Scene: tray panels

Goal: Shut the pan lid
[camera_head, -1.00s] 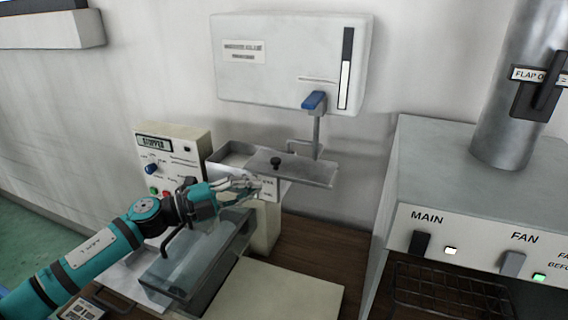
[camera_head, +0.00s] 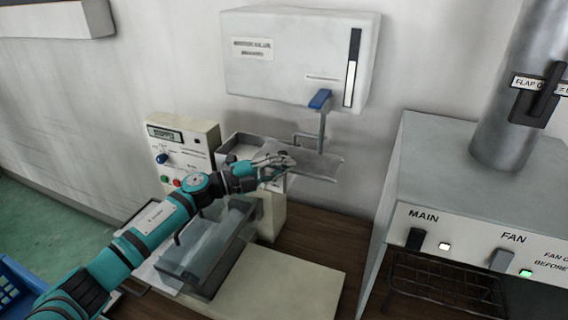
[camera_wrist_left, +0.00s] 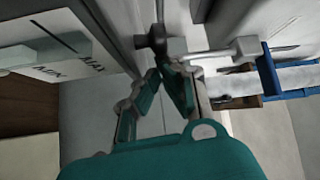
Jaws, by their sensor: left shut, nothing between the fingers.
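The pan lid (camera_head: 322,167) is a flat grey metal plate with a black knob. It lies off to the right of the pan (camera_head: 240,140), whose left part stands open. My left gripper (camera_head: 289,160) is at the lid's left part, beside the knob, and covers some of the plate. In the left wrist view the closed fingertips (camera_wrist_left: 167,66) are just short of the dark knob (camera_wrist_left: 152,40), and nothing shows between them. Whether they touch the knob or the plate I cannot tell. My right gripper is not in view.
A white wall unit (camera_head: 295,58) with a blue lever (camera_head: 320,99) hangs above the lid. A control panel (camera_head: 183,150) stands left of the pan. A clear tank (camera_head: 208,245) is below my arm. The grey MAIN/FAN housing (camera_head: 470,180) stands at the right.

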